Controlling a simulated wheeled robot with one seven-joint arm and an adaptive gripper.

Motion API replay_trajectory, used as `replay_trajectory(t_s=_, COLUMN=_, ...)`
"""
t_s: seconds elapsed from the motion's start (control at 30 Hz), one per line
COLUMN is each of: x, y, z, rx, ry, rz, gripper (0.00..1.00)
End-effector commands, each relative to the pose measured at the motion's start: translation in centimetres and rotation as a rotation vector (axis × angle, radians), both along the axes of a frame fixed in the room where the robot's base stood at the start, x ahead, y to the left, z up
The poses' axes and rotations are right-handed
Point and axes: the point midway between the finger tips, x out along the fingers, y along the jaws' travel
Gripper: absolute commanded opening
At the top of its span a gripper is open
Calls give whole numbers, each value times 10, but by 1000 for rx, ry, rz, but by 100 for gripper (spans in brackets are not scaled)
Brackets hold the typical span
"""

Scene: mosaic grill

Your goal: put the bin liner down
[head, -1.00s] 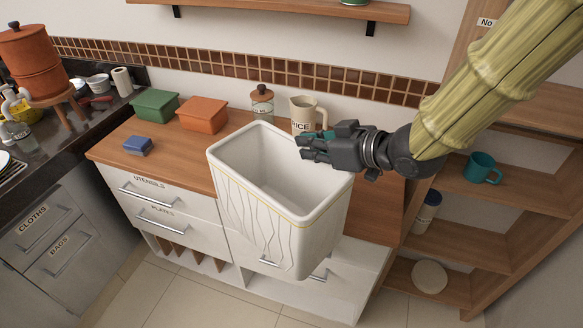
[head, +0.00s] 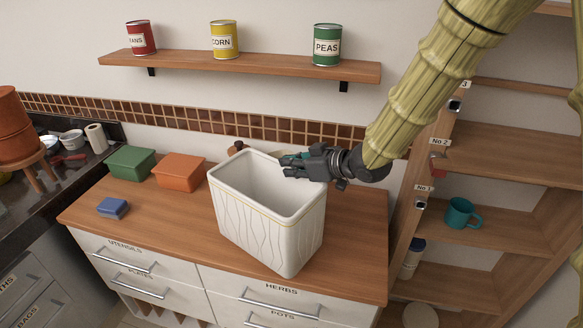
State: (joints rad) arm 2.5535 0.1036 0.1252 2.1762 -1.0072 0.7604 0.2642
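The bin liner is a white, tapered tub (head: 268,232) with a thin yellow line below its rim and wavy grooves on its sides. In the head view it is upright, open side up, over the front middle of the wooden counter (head: 352,255). Its bottom front corner shows close to the counter's front edge; I cannot tell whether its base touches the wood. My gripper (head: 293,168) is shut on the liner's back rim, coming from the right. The fingertips partly overlap the rim. The liner's inside looks empty where it shows.
A green box (head: 131,162), an orange box (head: 179,172) and a blue block (head: 112,208) sit on the counter's left. A jar partly shows behind the liner. A shelf with cans (head: 327,45) hangs above. Open shelves with a teal mug (head: 461,214) stand right.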

Motion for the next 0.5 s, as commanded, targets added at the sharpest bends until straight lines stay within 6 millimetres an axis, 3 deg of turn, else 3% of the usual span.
replay_trajectory(t_s=0.3, x=25, y=-1, z=-1, rx=0, ry=0, rz=1, gripper=0)
replay_trajectory(t_s=0.5, x=23, y=-1, z=-24, rx=-1, ry=3, rz=1, gripper=0)
